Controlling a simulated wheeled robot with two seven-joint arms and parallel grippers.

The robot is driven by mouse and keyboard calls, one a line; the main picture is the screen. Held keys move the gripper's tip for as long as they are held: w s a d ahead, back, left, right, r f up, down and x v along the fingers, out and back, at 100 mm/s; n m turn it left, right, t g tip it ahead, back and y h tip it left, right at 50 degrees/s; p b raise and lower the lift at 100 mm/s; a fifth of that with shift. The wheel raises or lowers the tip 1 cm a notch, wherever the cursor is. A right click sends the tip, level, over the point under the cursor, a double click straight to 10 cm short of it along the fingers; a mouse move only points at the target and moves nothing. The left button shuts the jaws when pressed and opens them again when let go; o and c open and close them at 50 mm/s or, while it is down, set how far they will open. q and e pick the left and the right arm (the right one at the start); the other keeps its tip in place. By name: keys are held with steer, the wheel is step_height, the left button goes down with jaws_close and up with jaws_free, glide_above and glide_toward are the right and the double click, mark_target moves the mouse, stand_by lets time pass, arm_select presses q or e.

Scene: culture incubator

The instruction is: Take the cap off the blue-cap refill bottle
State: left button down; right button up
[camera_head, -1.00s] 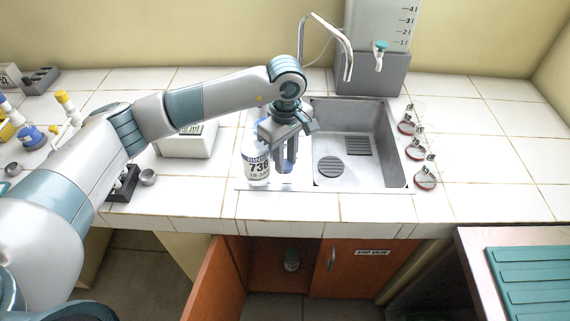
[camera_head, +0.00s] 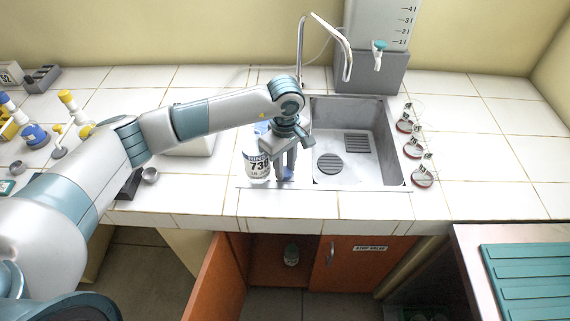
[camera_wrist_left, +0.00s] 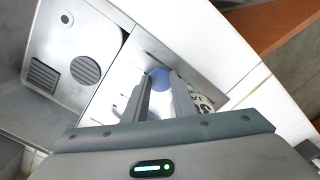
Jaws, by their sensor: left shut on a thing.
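The refill bottle (camera_head: 257,167) is white with a printed label and stands upright on the counter's metal strip, left of the sink. Its top is partly hidden by my left wrist, with a bluish patch (camera_head: 262,127) showing there. My left gripper (camera_head: 286,173) points down just right of the bottle, fingertips low near the metal surface. A small blue piece, seemingly the blue cap (camera_wrist_left: 158,78), sits between its fingers, which are shut on it. In the left wrist view the bottle's label (camera_wrist_left: 203,101) shows beside the right finger.
The sink (camera_head: 365,145) is right of the gripper, with a tap (camera_head: 345,55) behind. Several red-rimmed dishes (camera_head: 413,148) lie right of it. An orange cabinet door (camera_head: 215,280) stands open below. The right counter is mostly clear.

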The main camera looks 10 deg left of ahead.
mark_target(285, 171)
arm_select(q)
steer(key=c, duration=1.5)
jaws_free()
steer(key=shift+o, duration=0.2)
steer(key=shift+r+b, duration=0.3)
steer(key=shift+r, duration=0.1)
step_height(285, 171, up, 5)
steer(key=shift+f+b, duration=0.1)
steer(key=shift+b, duration=0.95)
step_height(285, 171, up, 6)
steer(key=b, duration=0.2)
steer(key=shift+r, duration=0.25)
arm_select(e)
steer(key=w+a+f+t, duration=0.2)
steer(key=w+a, duration=0.1)
steer(key=w, duration=0.6)
steer(key=shift+a+t+y, duration=0.3)
steer(key=shift+y, duration=0.1)
arm_select(q)
steer(key=shift+s+f, duration=0.1)
steer(key=shift+s, duration=0.05)
arm_select(e)
steer(key=shift+s, duration=0.1)
